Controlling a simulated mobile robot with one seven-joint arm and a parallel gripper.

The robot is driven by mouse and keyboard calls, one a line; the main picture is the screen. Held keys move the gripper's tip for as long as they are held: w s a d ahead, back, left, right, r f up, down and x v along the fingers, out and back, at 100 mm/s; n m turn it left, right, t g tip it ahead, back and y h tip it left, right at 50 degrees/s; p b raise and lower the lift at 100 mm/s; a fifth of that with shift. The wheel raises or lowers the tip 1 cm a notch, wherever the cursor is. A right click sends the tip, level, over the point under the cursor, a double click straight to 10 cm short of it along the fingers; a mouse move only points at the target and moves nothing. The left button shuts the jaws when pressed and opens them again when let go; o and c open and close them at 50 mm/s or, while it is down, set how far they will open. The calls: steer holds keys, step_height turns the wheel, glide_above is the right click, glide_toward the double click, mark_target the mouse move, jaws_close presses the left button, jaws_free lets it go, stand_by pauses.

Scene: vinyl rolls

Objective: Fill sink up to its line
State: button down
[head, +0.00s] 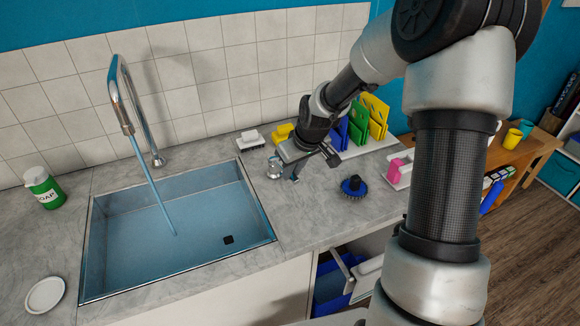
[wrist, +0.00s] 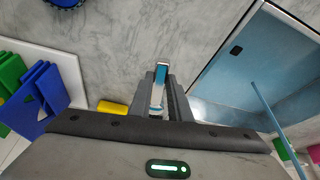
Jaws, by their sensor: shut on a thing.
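The sink (head: 265,236) is a steel basin set in the grey counter, with bluish water (head: 150,235) inside and a dark square drain (head: 229,239). A stream of water (head: 152,188) runs from the curved chrome faucet (head: 118,88) into it. The sink and stream also show at right in the wrist view (wrist: 225,75). I cannot make out a fill line. My gripper (head: 288,170) is low over the counter just right of the sink.
A blue brush (head: 353,186) lies right of my gripper. Behind are a white brush (head: 250,140) and a rack of blue, green and yellow boards (head: 372,112). A soap jar (head: 42,187) and white dish (head: 45,294) stand left.

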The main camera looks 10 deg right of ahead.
steer(key=c, duration=1.6)
jaws_free()
steer(key=shift+c, duration=0.2)
steer(key=p+v, duration=0.2)
steer(key=v, duration=1.5)
steer(key=shift+s, duration=0.2)
steer(key=shift+r, duration=0.15)
